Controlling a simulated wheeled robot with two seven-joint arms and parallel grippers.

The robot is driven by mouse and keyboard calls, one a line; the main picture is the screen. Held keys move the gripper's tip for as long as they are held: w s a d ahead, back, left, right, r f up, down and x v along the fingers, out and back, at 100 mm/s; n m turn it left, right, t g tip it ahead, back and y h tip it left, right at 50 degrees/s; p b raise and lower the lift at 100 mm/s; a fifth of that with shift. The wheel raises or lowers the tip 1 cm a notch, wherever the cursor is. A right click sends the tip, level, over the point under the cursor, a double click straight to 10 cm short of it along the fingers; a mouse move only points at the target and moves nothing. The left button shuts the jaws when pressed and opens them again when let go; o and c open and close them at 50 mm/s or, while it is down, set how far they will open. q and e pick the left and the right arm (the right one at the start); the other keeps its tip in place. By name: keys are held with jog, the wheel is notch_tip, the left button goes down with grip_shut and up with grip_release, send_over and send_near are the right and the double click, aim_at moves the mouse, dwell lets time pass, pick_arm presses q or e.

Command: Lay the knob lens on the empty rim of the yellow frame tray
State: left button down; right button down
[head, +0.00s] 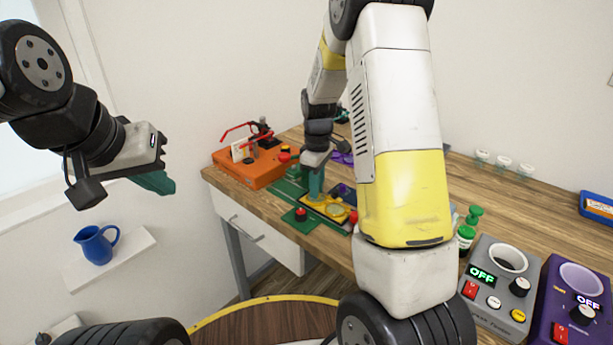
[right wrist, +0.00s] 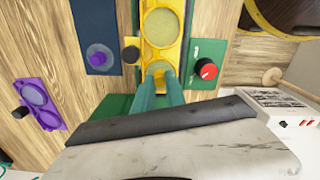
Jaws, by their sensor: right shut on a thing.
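The yellow frame tray (right wrist: 160,52) lies on the workbench in the right wrist view, and shows small in the head view (head: 325,208). A pale round lens (right wrist: 161,27) fills its far ring. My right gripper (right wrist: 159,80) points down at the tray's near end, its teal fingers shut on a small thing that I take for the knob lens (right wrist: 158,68). It is mostly hidden between the fingertips, and I cannot tell whether it touches the rim. In the head view the right gripper (head: 316,185) is over the tray. My left gripper (head: 155,182) is away from the bench at the left.
A red knob (right wrist: 206,69) stands right of the tray, a black knob (right wrist: 130,51) left of it, and a purple knob (right wrist: 97,57) beyond. A purple frame (right wrist: 42,103) lies further left. An orange box (head: 255,165) and a grey device (head: 497,285) stand on the bench.

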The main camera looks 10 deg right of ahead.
jog(key=shift+f, duration=0.3)
jog(key=c, duration=1)
grip_release()
jog(key=shift+r, duration=3.05)
